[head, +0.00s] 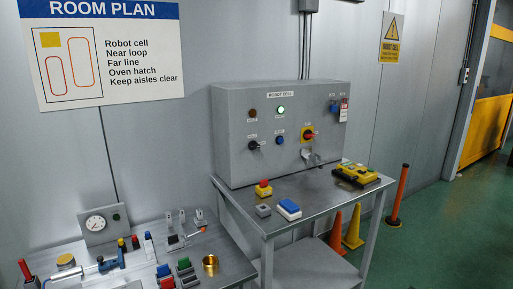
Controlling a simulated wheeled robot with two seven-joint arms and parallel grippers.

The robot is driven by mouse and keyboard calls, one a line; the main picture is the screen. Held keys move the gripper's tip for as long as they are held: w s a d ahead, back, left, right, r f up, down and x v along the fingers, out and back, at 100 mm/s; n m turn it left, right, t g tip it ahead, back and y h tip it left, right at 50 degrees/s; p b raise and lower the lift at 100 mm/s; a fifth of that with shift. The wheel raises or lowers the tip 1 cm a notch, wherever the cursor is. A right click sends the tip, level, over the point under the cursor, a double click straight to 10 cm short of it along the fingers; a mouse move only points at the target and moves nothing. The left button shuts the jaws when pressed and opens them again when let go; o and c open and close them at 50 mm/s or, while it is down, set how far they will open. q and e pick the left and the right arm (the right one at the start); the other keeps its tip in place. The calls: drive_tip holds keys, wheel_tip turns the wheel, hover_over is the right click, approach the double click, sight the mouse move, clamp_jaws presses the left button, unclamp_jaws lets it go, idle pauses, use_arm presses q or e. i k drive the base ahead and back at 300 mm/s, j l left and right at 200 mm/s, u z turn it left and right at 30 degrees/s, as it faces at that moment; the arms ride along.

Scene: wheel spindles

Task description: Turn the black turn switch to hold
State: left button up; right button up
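The grey robot cell panel (225,130) stands on a metal table against the wall. The black turn switch (254,145) is on the left of its front, in the lower row of controls. A small label sits above the switch, too small to read, so I cannot tell which position its pointer marks. Neither of my grippers is in view.
The panel also bears a lit green lamp (281,110), a blue button (280,140) and a red-and-yellow rotary switch (308,134). A yellow device (357,174) and small boxes stand on the metal table (325,195). A cluttered bench is at lower left.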

sight(252, 144)
drive_tip(key=i+l, duration=1.1)
drive_tip(key=l, duration=0.15)
